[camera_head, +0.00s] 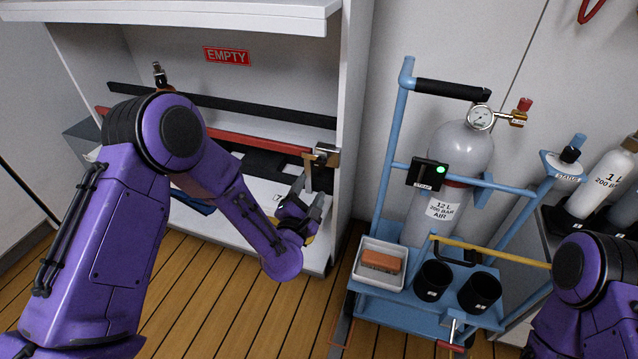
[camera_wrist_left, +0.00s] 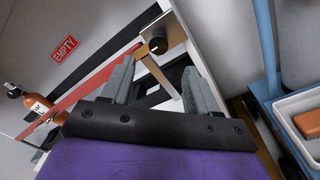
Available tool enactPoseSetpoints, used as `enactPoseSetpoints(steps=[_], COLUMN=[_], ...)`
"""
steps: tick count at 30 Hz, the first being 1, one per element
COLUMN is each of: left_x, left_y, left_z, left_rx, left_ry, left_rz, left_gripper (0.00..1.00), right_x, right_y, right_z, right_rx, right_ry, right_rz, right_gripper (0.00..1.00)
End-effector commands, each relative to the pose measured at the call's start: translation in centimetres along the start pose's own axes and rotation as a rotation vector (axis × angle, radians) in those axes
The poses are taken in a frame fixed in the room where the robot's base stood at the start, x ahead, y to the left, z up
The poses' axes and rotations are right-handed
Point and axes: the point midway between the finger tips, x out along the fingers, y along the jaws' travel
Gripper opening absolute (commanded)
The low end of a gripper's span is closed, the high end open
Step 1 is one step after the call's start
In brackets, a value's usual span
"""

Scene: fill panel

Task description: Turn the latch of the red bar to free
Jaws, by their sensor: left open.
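The red bar (camera_head: 255,142) runs across the front of a white shelf bay, partly hidden behind my left arm. Its latch (camera_head: 322,154) sits at the bar's right end on the bay's right post. In the left wrist view the latch (camera_wrist_left: 157,46) shows as a dark round knob on a metal plate, with a light strip hanging below it. My left gripper (camera_head: 304,197) is open just below the latch. In the left wrist view its two fingers (camera_wrist_left: 160,70) point toward the latch, with nothing held between them. My right gripper is out of view.
A red EMPTY sign (camera_head: 227,56) is on the bay's back wall. A small brown bottle (camera_wrist_left: 32,104) stands at the bay's left. A blue cart (camera_head: 398,150) with a grey air cylinder (camera_head: 462,150) and a white tray (camera_head: 362,272) stands close to the right. Wooden floor lies in front.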

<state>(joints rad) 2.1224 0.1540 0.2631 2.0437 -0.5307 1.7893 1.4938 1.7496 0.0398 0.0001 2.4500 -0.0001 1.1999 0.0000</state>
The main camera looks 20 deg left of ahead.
Motion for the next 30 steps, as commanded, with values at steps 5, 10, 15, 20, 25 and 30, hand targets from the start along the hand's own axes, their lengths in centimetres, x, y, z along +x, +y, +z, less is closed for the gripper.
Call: enactPoseSetpoints(steps=[5, 10, 15, 20, 25, 30], left_x=[3.2, 7.0, 9.4, 10.0, 10.0, 10.0], left_y=[0.3, 0.2, 0.2, 0.2, 0.2, 0.2], left_z=[0.0, -0.1, -0.1, -0.1, -0.1, -0.1], left_rx=[-0.004, -0.003, -0.001, 0.000, 0.000, 0.000], left_ry=[0.000, 0.003, 0.004, 0.006, 0.006, 0.006], left_rz=[0.006, 0.004, 0.002, 0.000, 0.000, 0.000], left_gripper=[0.59, 0.59, 0.59, 0.59, 0.59, 0.04], right_x=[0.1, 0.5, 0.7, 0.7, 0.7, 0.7], right_y=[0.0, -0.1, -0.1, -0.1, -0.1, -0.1], right_z=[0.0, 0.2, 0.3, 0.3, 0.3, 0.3], right_rx=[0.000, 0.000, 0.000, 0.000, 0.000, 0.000], right_ry=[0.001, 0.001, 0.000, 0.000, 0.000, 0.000], right_rz=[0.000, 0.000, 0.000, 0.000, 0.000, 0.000], right_gripper=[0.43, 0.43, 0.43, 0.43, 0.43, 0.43])
